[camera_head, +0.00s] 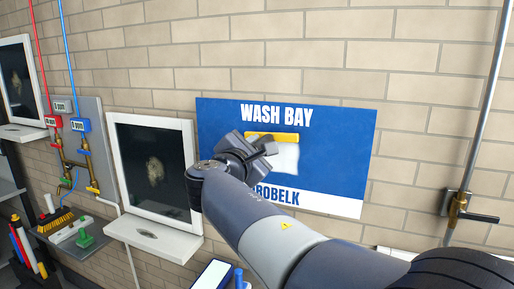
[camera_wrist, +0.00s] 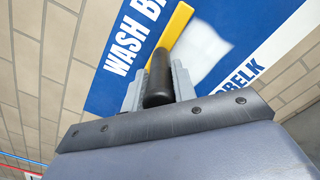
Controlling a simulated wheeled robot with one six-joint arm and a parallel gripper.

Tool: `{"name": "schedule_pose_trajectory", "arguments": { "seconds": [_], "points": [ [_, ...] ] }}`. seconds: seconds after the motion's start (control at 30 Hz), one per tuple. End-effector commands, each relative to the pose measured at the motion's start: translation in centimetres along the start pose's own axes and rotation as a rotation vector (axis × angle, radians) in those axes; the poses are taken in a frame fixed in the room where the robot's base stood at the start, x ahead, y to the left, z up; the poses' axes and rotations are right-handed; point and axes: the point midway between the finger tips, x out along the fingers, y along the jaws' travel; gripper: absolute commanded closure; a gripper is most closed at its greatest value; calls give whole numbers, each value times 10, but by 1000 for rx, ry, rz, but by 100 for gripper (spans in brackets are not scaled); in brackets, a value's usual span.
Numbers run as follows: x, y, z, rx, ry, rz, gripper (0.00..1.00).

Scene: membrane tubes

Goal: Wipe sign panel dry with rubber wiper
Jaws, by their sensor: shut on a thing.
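The sign panel (camera_head: 335,130) is a blue board on the brick wall, with white "WASH BAY" lettering and a white strip along the bottom. It also fills the top of the wrist view (camera_wrist: 118,32). My gripper (camera_head: 268,149) is in front of the panel's middle, shut on the rubber wiper's black handle (camera_wrist: 158,80). The wiper's yellow head (camera_head: 273,136) lies across the panel just below the lettering; I cannot tell if it touches. A soft-edged whitish patch (camera_head: 287,159) shows on the panel below the yellow head. My arm hides part of the lower lettering.
A white-framed dark window (camera_head: 116,160) with a ledge (camera_head: 150,236) is left of the panel. Red and blue pipes with valves (camera_head: 80,125) and a shelf with brushes (camera_head: 55,220) are farther left. A vertical pipe with a brass valve (camera_head: 457,205) is at right. Bare brick lies above the panel.

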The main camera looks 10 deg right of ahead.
Motion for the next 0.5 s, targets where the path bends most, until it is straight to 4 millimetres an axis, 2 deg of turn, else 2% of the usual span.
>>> {"name": "schedule_pose_trajectory", "arguments": {
  "seconds": [0.5],
  "points": [
    [11, 1, 1, 0, -2, 0, 92]
  ]
}}
